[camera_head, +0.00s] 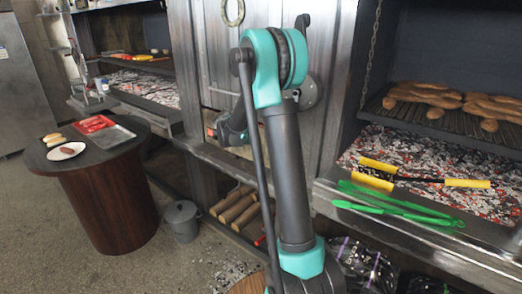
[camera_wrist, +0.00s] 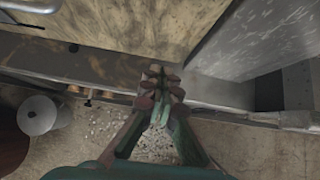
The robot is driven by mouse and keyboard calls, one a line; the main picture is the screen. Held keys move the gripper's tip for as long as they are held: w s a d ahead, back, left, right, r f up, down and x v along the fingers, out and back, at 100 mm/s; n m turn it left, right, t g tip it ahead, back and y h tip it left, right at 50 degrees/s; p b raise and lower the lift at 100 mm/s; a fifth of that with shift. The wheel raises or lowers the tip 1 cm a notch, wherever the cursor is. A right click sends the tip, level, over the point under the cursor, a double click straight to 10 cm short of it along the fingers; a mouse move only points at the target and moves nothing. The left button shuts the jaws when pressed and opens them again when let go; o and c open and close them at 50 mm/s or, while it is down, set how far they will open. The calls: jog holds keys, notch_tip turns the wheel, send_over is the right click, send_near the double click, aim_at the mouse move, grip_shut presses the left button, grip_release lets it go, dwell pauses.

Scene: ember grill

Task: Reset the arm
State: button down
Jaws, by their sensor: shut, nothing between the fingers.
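My gripper (camera_wrist: 160,88) shows in the wrist view, pointing away from the camera with its two fingers together and nothing between them. Beyond the fingertips are a grey metal ledge (camera_wrist: 105,68) and a pale, scratched panel (camera_wrist: 150,25). I cannot tell whether the fingertips touch the ledge. In the head view my arm (camera_head: 285,150) rises in the middle of the picture, with a teal joint at the top. It bends back toward the grill front, and the gripper itself is hidden there.
Right, a grill bay holds sausages (camera_head: 440,95), embers (camera_head: 410,155), a yellow-handled tool (camera_head: 375,173) and green tongs (camera_head: 400,208) at its front edge. Left stand a round table (camera_head: 110,190) with a plate (camera_head: 66,151) and red tray (camera_head: 94,124), and a grey bucket (camera_head: 181,220). Floor lies open at lower left.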

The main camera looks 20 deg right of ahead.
jog(key=s+a+f+m+y, duration=0.2)
jog(key=s+m, duration=0.6)
jog(key=s, duration=0.5)
jog(key=s+a+f+m+y, duration=0.2)
jog(key=s+m, duration=0.6)
jog(key=s, duration=0.4)
jog(key=s+a+f+m+g+y, duration=0.1)
jog(key=s+a+f+m+y, duration=0.2)
jog(key=s+m, duration=0.6)
jog(key=s+a, duration=0.1)
jog(key=s, duration=0.3)
jog(key=shift+s+f, duration=0.2)
jog(key=shift+s, duration=0.15)
